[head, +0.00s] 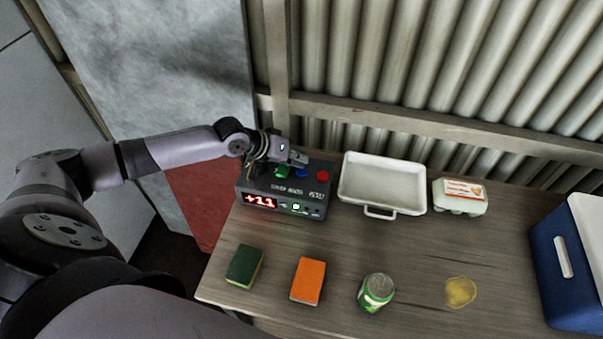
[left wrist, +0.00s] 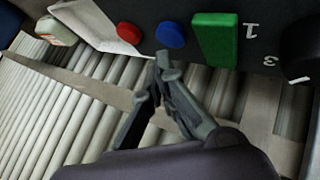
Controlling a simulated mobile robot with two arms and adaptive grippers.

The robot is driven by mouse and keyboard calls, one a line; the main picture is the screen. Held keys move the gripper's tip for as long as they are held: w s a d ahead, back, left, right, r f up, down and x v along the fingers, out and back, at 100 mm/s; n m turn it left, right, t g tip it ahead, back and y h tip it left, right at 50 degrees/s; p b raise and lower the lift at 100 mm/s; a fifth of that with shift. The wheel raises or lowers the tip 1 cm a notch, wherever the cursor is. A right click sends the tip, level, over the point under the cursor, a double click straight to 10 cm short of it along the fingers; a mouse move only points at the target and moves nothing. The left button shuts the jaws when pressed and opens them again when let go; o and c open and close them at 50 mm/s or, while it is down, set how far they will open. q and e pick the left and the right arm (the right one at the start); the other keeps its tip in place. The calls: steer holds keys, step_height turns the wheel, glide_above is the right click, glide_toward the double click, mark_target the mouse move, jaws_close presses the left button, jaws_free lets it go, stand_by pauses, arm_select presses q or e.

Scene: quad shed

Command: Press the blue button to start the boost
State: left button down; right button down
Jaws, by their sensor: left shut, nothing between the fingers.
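The left wrist view shows the blue button (left wrist: 170,34) between the red button (left wrist: 129,33) and the larger green one (left wrist: 214,38). My left gripper (head: 299,159) is shut and empty behind the buttons. Its fingertips (left wrist: 163,62) are close to the blue button; I cannot tell if they touch. My right gripper is not in view.
A white tray (head: 381,205) and an egg carton (head: 460,208) stand right of the box. A green sponge (head: 244,266), an orange sponge (head: 308,281), a green can (head: 376,292) and a yellow spill (head: 460,292) are nearer. A blue cooler (head: 562,270) is far right. A corrugated wall (head: 400,60) rises behind.

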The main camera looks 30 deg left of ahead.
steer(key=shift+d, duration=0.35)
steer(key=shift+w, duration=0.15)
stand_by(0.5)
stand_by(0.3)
arm_select(q)
steer(key=shift+f, duration=0.4)
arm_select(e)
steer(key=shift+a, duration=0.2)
